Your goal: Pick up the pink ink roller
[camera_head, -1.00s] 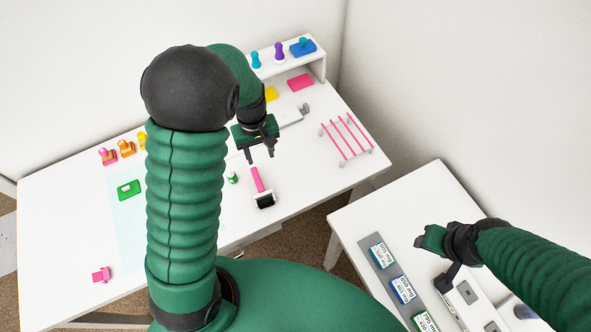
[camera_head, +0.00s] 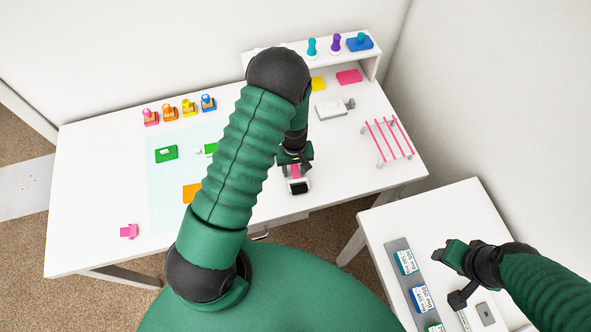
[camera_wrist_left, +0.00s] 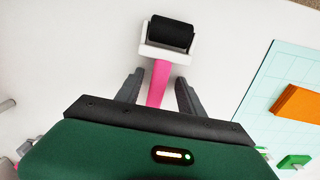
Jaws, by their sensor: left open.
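The pink ink roller lies on the white table; its black drum and white frame (camera_head: 299,186) show just in front of my left gripper in the head view. In the left wrist view the roller's pink handle (camera_wrist_left: 158,82) runs between the two fingers, with the black drum (camera_wrist_left: 171,34) beyond the fingertips. My left gripper (camera_head: 295,168) is open above the handle, one finger on each side with gaps; it also shows in the left wrist view (camera_wrist_left: 158,84). The near end of the handle is hidden by the gripper body. My right gripper (camera_head: 455,275) is over the side table; its finger opening is unclear.
A pink rack (camera_head: 388,140) stands at the table's right. A light blue gridded mat (camera_head: 165,190) with green and orange pieces lies to the left. Several stamps (camera_head: 170,112) and a raised shelf (camera_head: 372,62) stand at the back. A side table (camera_head: 440,210) holds labelled boxes.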

